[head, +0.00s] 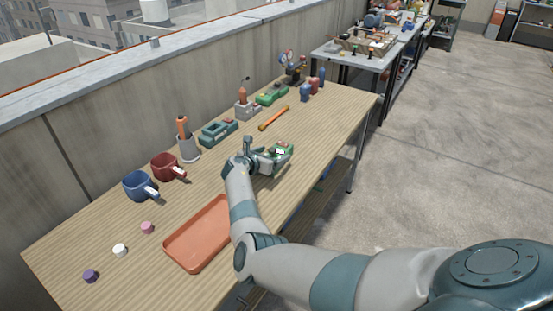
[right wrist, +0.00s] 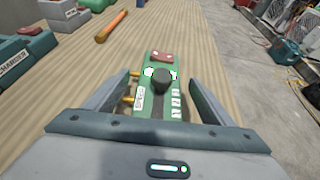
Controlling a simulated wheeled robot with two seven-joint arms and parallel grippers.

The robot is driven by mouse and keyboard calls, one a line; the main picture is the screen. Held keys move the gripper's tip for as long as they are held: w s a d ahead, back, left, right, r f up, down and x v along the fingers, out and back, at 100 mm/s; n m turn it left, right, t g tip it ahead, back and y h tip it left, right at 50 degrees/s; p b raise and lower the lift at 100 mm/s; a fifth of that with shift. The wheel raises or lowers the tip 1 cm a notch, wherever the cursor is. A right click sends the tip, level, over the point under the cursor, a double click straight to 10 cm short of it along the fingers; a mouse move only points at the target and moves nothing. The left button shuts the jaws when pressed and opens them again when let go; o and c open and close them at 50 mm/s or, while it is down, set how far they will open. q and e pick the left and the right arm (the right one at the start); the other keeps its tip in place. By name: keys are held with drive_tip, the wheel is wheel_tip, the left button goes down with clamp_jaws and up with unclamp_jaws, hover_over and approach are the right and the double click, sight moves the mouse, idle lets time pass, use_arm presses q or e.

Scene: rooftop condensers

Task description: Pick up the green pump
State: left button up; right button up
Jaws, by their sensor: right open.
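The green pump (right wrist: 159,107) lies on the wooden bench, with a dark round knob, a red part at its far end, white labels and brass fittings on its left side. In the head view, the pump (head: 284,150) shows beyond my right gripper, which hides part of it. My right gripper (head: 273,158) is open and low over the bench. In the right wrist view, the fingers of the gripper (right wrist: 164,78) stand on both sides of the pump, with gaps visible. I cannot tell how high the fingertips are. My left gripper is not in view.
An orange tray (head: 197,234) lies near my right forearm. Mugs, a tool cup (head: 188,149), a dark green charger (head: 217,132) and another green device (head: 271,95) line the wall side. An orange stick (head: 273,118) lies beyond the pump. The bench's right edge is close to the gripper.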

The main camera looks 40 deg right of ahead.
sight(272, 149)
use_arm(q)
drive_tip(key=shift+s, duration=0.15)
use_arm(e)
drive_tip(key=shift+r, duration=0.1)
drive_tip(key=c, duration=1.6)
drive_tip(key=shift+c, duration=0.2)
drive_tip(key=shift+r, duration=0.85)
wheel_tip(272, 149, up, 3)
drive_tip(key=shift+f, duration=0.2)
drive_tip(key=d+r, duration=0.1)
drive_tip(key=d, duration=0.2)
drive_tip(key=shift+r, duration=0.35)
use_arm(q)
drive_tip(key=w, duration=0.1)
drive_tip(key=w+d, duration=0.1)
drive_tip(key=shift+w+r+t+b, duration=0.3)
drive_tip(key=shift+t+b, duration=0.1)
use_arm(e)
drive_tip(key=d+r, duration=0.5)
drive_tip(key=d, duration=0.3)
drive_tip(key=shift+d, duration=0.4)
